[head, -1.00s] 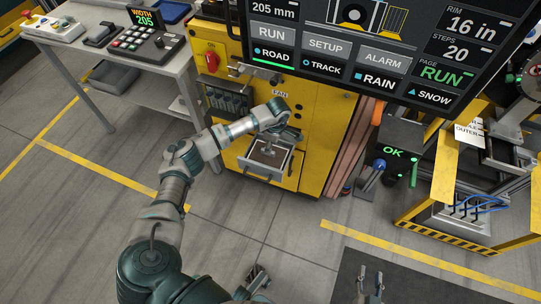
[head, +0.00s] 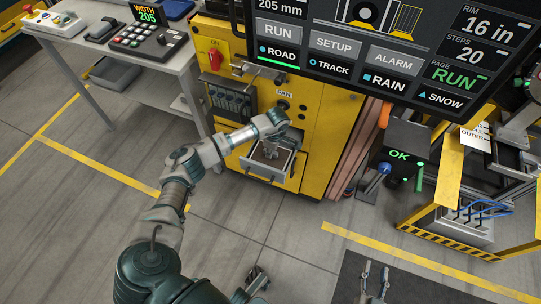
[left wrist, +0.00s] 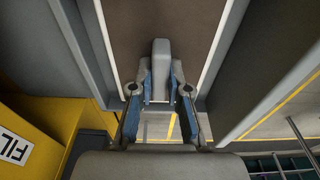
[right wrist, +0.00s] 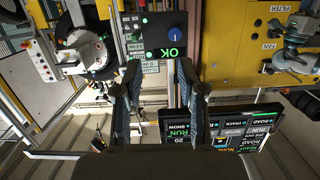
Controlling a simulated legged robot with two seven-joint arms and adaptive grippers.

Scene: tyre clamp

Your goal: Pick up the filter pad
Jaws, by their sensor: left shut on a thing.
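The filter pad (left wrist: 205,22) is a brown panel with a white rim and a grey upright tab (left wrist: 161,60). It lies in an open grey drawer (head: 263,172) at the front of the yellow cabinet. My left gripper (head: 270,150) points down into the drawer. In the left wrist view my left gripper (left wrist: 158,78) has its fingers on both sides of the tab, shut on it. My right gripper (head: 373,282) is open and empty, low above the dark floor mat (head: 410,285).
The drawer's grey walls (left wrist: 240,75) stand close around my left gripper. The yellow cabinet (head: 310,115) rises behind, with a large screen (head: 350,50) above. A table (head: 85,45) stands at left, and a yellow-framed station (head: 450,200) at right.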

